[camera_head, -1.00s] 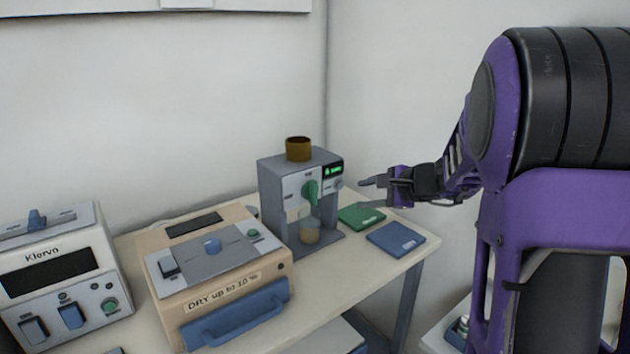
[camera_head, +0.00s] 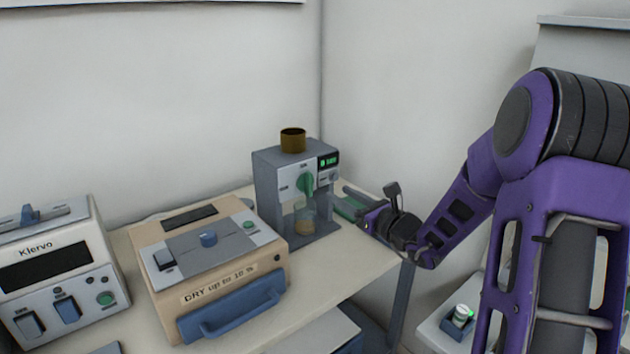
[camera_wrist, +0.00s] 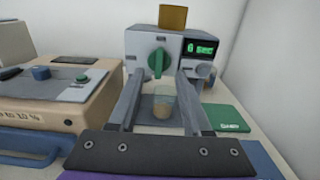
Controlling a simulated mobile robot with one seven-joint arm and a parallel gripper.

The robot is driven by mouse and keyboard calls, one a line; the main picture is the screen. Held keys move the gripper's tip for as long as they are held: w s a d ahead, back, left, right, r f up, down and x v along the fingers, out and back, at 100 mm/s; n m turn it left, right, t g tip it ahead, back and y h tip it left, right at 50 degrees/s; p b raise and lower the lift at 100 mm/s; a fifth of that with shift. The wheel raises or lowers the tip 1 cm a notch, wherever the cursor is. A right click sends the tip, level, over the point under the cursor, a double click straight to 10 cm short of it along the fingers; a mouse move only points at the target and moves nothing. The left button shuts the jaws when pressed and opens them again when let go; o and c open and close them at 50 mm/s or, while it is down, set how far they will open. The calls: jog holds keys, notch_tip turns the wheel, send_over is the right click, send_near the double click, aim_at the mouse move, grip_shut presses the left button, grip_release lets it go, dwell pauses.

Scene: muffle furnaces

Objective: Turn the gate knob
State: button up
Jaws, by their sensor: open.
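The gate knob is a green lever-like knob (camera_head: 306,183) on the front of a grey machine (camera_head: 270,185) with a brown cup-shaped hopper on top. In the wrist view the knob (camera_wrist: 157,63) stands upright, just beyond and between my fingertips. My gripper (camera_wrist: 160,78) is open, its two fingers apart and pointing at the machine front; nothing is between the tips. In the head view my gripper (camera_head: 350,198) is right of the machine. A clear beaker with tan contents (camera_wrist: 163,103) stands under the knob.
A small green display (camera_wrist: 201,48) and a grey dial (camera_wrist: 204,70) sit right of the knob. A beige dryer box (camera_head: 215,270) and the Klervo unit (camera_head: 60,270) stand to the left. A green pad (camera_wrist: 226,118) lies right of the machine. A wall is close on the right.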

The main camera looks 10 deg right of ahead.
aim_at(311, 177)
jog(key=x, duration=1)
jog(key=shift+w+a, duration=0.2)
jog(key=shift+w, duration=0.15)
grip_shut()
